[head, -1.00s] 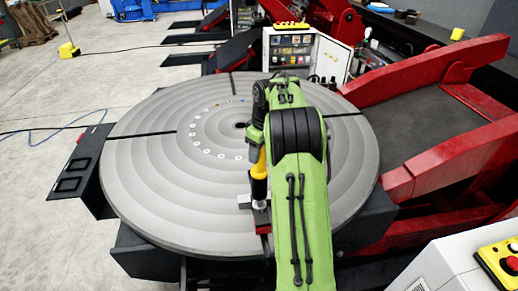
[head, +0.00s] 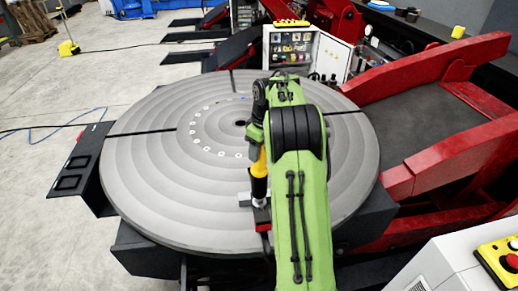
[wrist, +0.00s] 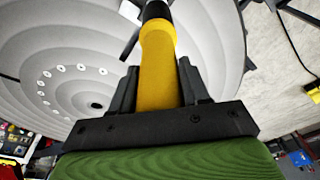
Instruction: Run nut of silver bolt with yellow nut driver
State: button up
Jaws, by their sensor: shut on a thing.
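The yellow nut driver (head: 259,167) is upright at the front part of the round grey table, its dark lower end pointing down. My gripper (wrist: 157,85) is shut on its yellow handle, with one black finger on each side. The driver's lower end meets a small fixture (head: 262,213) with a red part and pale metal near the table's front edge. The silver bolt and its nut cannot be made out there; the driver and my arm cover much of that spot. In the wrist view the driver's tip runs out of the top edge.
The grooved round table (head: 150,170) has a ring of small pale holes or studs (head: 208,148) and is otherwise clear on its left. Red positioner arms (head: 440,165) rise at the right. A white cabinet (head: 303,48) stands behind, and a control box (head: 495,262) at front right.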

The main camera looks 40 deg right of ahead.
aim_at(259, 161)
jog(key=shift+f+b, duration=1.85)
jog(key=shift+f, duration=0.65)
jog(key=shift+r+p, duration=0.75)
jog(key=shift+p, duration=0.3)
notch_tip(259, 161, up, 3)
jog(key=p, duration=0.3)
jog(key=shift+r, duration=0.2)
notch_tip(259, 161, up, 2)
jog(key=shift+p, duration=0.45)
jog(key=shift+f, duration=0.1)
